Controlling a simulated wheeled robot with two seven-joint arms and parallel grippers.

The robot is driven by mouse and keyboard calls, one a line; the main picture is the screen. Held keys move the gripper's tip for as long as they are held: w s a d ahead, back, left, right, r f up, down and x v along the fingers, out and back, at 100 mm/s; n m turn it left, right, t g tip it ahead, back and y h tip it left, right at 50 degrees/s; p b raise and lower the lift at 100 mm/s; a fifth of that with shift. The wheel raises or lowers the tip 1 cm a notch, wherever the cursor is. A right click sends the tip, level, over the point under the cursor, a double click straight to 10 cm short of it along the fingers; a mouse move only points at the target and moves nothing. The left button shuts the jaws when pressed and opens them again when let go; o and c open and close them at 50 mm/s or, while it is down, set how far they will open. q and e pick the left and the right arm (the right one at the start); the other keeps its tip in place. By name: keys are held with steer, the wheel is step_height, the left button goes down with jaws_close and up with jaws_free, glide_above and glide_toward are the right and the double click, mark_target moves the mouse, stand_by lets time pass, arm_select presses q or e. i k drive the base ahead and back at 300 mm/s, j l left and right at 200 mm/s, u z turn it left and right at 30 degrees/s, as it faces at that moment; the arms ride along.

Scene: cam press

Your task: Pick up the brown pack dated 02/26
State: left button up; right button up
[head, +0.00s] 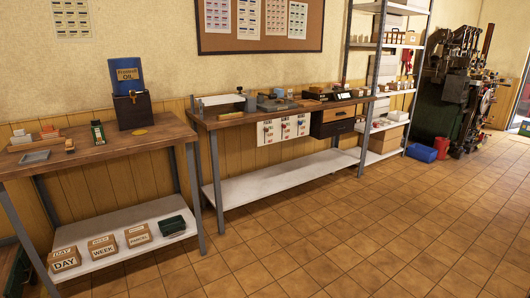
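No date 02/26 can be read on anything in view. Three brown boxes sit on the lower white shelf of the left bench: one marked DAY (65,258), one marked WEEK (102,247), and one with a label too small to read (138,235). Small tan and reddish packs (48,132) stand in a tray on the left bench top, with no legible dates. Brown cartons (388,141) also stand low on the rack at the right. Neither of my grippers shows in the head view.
The left bench (100,153) also carries a blue oil can (127,76) on a dark box. A second bench (228,122) holds tools and drawers. A green machine (445,105) stands far right, near blue and red bins. The tiled floor (330,230) in front is clear.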

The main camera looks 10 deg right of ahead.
mark_target(356, 92)
steer(key=i+z, duration=0.3)
steer(key=i, duration=0.15)
steer(key=i+z, duration=0.3)
steer(key=i, duration=0.2)
steer(key=i+j+z, duration=0.3)
steer(key=i, duration=0.15)
steer(key=i+l+z, duration=0.15)
steer(key=i+z, duration=0.9)
steer(key=i, duration=0.2)
steer(key=i+u, duration=0.25)
steer(key=i, duration=0.35)
steer(key=i+l+u, duration=0.1)
steer(key=i+u, duration=0.2)
steer(key=i, duration=0.3)
steer(key=i+l+u, duration=0.25)
steer(key=i, duration=0.35)
steer(key=i+l+u, duration=0.1)
steer(key=i+u, duration=0.15)
steer(key=i+l+u, duration=0.25)
steer(key=i, duration=0.2)
